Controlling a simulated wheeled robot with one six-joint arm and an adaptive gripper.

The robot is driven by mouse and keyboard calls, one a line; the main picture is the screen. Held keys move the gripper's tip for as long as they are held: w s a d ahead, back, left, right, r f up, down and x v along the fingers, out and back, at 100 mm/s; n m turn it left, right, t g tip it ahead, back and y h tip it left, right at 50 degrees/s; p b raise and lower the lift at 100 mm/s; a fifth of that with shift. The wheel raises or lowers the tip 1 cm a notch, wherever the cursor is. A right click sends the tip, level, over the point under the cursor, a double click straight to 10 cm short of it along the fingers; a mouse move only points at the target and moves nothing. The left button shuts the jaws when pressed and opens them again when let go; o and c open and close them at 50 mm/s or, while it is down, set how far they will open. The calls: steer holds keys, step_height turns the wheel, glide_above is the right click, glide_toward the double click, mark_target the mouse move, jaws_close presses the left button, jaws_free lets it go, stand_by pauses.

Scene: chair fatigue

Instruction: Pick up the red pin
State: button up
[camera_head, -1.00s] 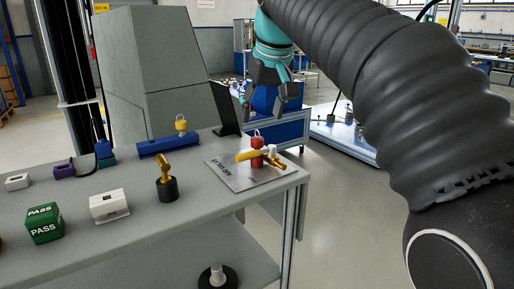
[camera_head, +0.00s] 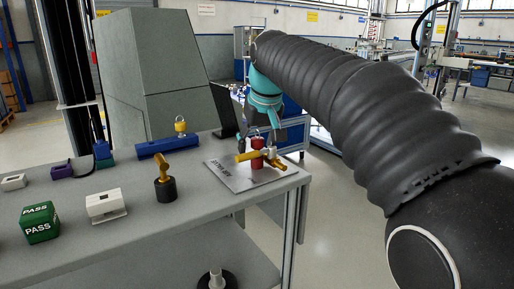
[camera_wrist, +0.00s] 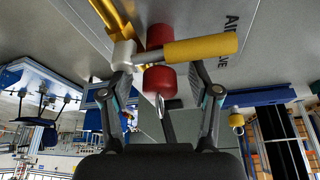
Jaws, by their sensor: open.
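The red pin (camera_head: 258,143) stands on a light grey plate near the right end of the workbench, with a metal ring at its top. A yellow bar (camera_head: 246,155) crosses it, so red shows above and below the bar. My gripper (camera_head: 262,130) is open and points down over the pin. In the wrist view, the pin's red end (camera_wrist: 160,80) and its ring lie between the spread fingers (camera_wrist: 163,88). Whether the fingers touch it cannot be told.
Brass fittings with a white part (camera_head: 271,153) sit close beside the pin on the plate (camera_head: 232,180). A brass piece on a black base (camera_head: 165,186), a blue bar (camera_head: 168,146) and a dark upright panel (camera_head: 224,110) stand nearby. The floor right of the bench is clear.

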steer(key=c, duration=1.1)
